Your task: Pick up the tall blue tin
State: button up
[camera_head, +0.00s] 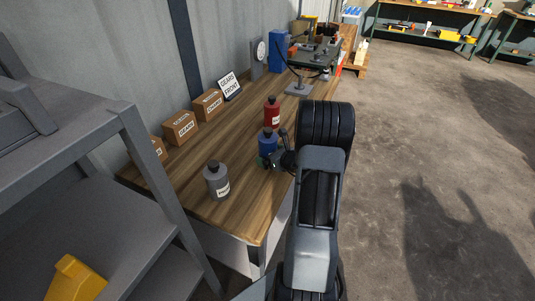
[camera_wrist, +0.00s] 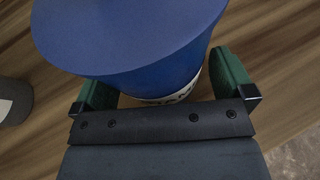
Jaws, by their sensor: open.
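The blue tin (camera_head: 268,143) stands upright on the wooden bench near its front edge, between a grey tin and a red tin. It fills the upper middle of the wrist view (camera_wrist: 150,50), with part of a white label showing below its body. My gripper (camera_head: 275,161) is at the tin, low on its near side. In the wrist view my gripper (camera_wrist: 165,85) has its two green fingers apart, one on each side of the tin. I cannot tell whether the fingers touch it.
A grey tin (camera_head: 217,181) stands on the bench in front and left. A red tin (camera_head: 272,112) stands just behind. Cardboard boxes (camera_head: 181,127) and a sign (camera_head: 229,86) line the wall. A grey shelf unit (camera_head: 122,115) is at left; open floor (camera_head: 420,150) lies at right.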

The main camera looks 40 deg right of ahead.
jog(key=shift+c, duration=0.3)
jog(key=c, duration=1.2)
jog(key=shift+o, duration=0.2)
jog(key=shift+r, duration=0.1)
